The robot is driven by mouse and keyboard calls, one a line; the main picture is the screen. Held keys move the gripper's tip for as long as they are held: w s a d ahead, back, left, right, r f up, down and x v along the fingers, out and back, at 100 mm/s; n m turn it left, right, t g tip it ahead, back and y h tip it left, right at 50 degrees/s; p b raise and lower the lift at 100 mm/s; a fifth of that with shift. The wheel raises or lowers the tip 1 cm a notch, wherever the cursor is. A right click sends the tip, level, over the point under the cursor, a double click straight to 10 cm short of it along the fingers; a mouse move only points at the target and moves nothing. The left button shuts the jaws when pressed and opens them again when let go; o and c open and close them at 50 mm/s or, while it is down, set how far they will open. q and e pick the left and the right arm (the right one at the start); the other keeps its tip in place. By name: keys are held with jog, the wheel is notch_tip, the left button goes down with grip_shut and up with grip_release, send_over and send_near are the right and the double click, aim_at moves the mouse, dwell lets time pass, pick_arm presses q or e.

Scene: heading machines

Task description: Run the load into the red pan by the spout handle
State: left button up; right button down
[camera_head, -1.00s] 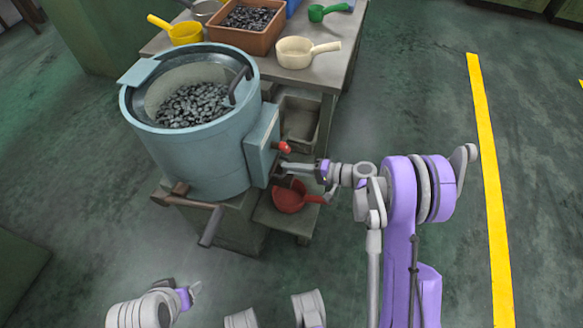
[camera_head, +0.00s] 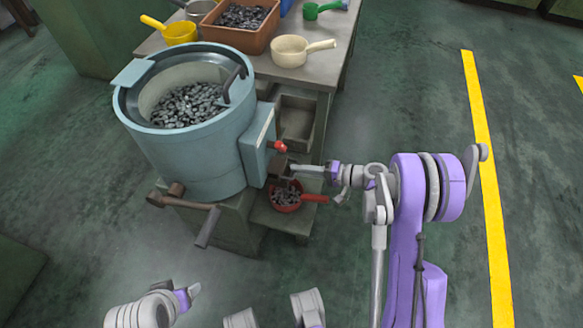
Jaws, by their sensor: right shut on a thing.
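The blue-grey drum (camera_head: 196,150) stands on a bench and holds dark metal pieces (camera_head: 188,105). On its right side is a blue-grey box with a red knob (camera_head: 278,147) and a dark spout (camera_head: 279,170). The red pan (camera_head: 314,198) sits on a low shelf under the spout, with dark pieces in its bowl. My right gripper (camera_head: 326,170) is shut on the pale spout handle (camera_head: 305,168), just above the pan's handle. My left gripper (camera_head: 190,293) is low at the left, away from the drum; its finger opening is unclear.
Behind the drum a table (camera_head: 322,75) carries a brown bin (camera_head: 240,36) of dark pieces, a cream pan (camera_head: 290,51), a yellow pan (camera_head: 179,32) and a green scoop (camera_head: 312,11). Floor on the right is clear.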

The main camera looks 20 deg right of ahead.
jog(key=shift+a, duration=0.1)
jog(key=c, duration=1.2)
grip_release()
jog(key=shift+w, duration=0.1)
jog(key=shift+o, duration=0.2)
jog(key=p+v, duration=0.1)
jog(key=v, duration=1)
jog(key=shift+a+r, duration=0.1)
jog(key=shift+a, duration=0.05)
